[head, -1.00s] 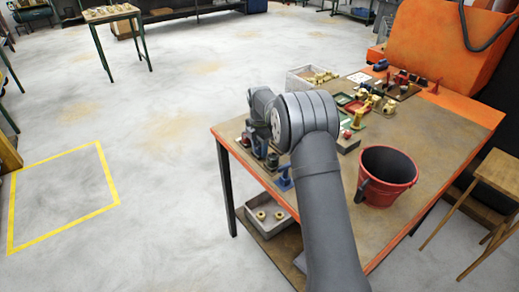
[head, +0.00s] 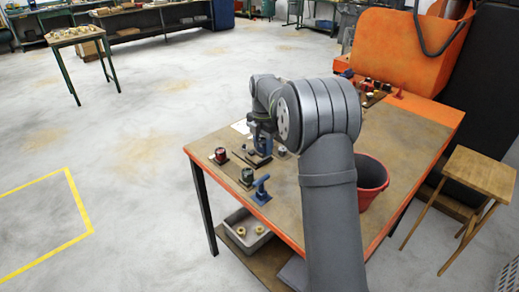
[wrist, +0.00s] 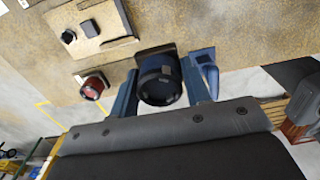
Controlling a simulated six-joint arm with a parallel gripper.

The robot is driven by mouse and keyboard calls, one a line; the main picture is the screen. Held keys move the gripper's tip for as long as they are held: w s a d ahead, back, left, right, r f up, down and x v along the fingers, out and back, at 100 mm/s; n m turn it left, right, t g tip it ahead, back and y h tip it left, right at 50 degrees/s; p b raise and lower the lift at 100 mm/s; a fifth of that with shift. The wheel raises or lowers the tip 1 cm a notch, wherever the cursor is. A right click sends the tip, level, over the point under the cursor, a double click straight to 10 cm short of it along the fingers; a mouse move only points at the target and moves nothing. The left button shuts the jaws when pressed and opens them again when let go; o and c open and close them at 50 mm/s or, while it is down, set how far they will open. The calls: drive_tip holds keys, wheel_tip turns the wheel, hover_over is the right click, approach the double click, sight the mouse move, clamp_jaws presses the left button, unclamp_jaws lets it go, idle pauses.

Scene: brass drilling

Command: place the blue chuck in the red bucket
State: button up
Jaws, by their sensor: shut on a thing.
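The blue chuck (wrist: 160,80), a dark blue round part, sits between the two blue fingers of my gripper (wrist: 160,92) in the wrist view. My gripper is shut on it. In the head view my gripper (head: 262,148) is low over the left part of the table, and I cannot make out the chuck there. A dark plate is behind the chuck in the wrist view; I cannot tell whether they touch. The red bucket (head: 373,184) stands on the table to the right, partly hidden behind my arm.
A red chuck also shows in the wrist view (wrist: 92,86). A wooden stool (head: 482,175) stands right of the table (head: 415,135).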

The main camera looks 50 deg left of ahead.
drive_tip(key=shift+w+d+r, duration=0.2)
drive_tip(key=shift+d+r, duration=0.05)
drive_tip(key=shift+d, duration=0.05)
wheel_tip(320, 180, up, 5)
drive_tip(key=shift+r, duration=0.2)
drive_tip(key=w+d+m, duration=0.2)
drive_tip(key=w+d, duration=0.2)
drive_tip(key=d, duration=0.6)
drive_tip(key=w+d+m, duration=0.1)
drive_tip(key=w+d, duration=0.4)
drive_tip(key=d, duration=0.4)
drive_tip(key=w+d+m, duration=0.2)
drive_tip(key=w+d, duration=0.2)
drive_tip(key=d, duration=0.6)
drive_tip(key=f, duration=1.1)
drive_tip(key=shift+a+f, duration=0.3)
drive_tip(key=shift+f, duration=2.2)
drive_tip(key=shift+f, duration=0.1)
drive_tip(key=o, duration=1.4)
